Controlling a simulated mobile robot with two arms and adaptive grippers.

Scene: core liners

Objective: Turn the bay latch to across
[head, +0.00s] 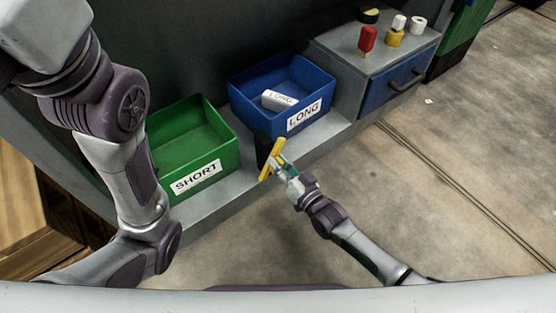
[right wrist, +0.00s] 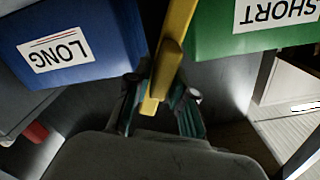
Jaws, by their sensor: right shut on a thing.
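The bay latch is a yellow bar (head: 275,152) at the front of the shelf, between the green and blue bins. It stands steeply slanted in the head view, its top end leaning right. My right gripper (head: 279,167) is at the latch, shut on it. In the right wrist view the yellow latch (right wrist: 174,45) runs down between the fingers of my right gripper (right wrist: 163,105). The fingers hide part of its mount. My left arm shows at the left of the head view, but its gripper is out of view.
A green bin marked SHORT (head: 226,160) stands left of the latch. A blue bin marked LONG (head: 243,110) stands right of it, with a white liner (head: 278,101) inside. A drawer cabinet (head: 352,75) at the right carries several small items. The floor at the right is clear.

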